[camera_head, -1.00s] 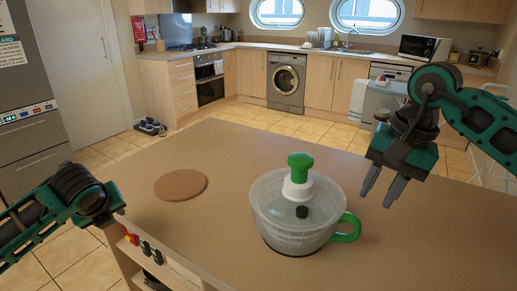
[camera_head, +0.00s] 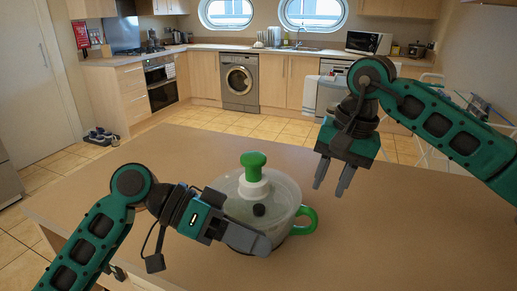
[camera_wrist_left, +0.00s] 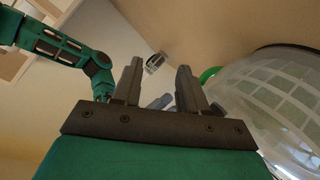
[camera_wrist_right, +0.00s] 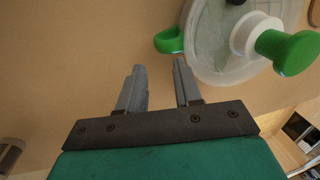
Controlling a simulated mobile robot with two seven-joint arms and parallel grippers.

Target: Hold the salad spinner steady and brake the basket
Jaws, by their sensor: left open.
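The salad spinner stands upright on the table, with a clear bowl (camera_head: 285,222), a green-topped white knob (camera_head: 253,165), a small black button (camera_head: 259,210) and a green side handle (camera_head: 307,220). My left gripper (camera_head: 266,248) is open in front of the bowl, hiding its lower front. My right gripper (camera_head: 332,188) is open and empty, above and behind the handle. In the right wrist view the handle (camera_wrist_right: 169,41) lies beyond the fingertips, the knob (camera_wrist_right: 287,50) further right.
The brown table (camera_head: 420,235) is bare to the right of the spinner. Its left part is partly hidden by my left arm. Cabinets, a washing machine (camera_head: 239,80) and a microwave (camera_head: 368,43) stand far behind, across the tiled floor.

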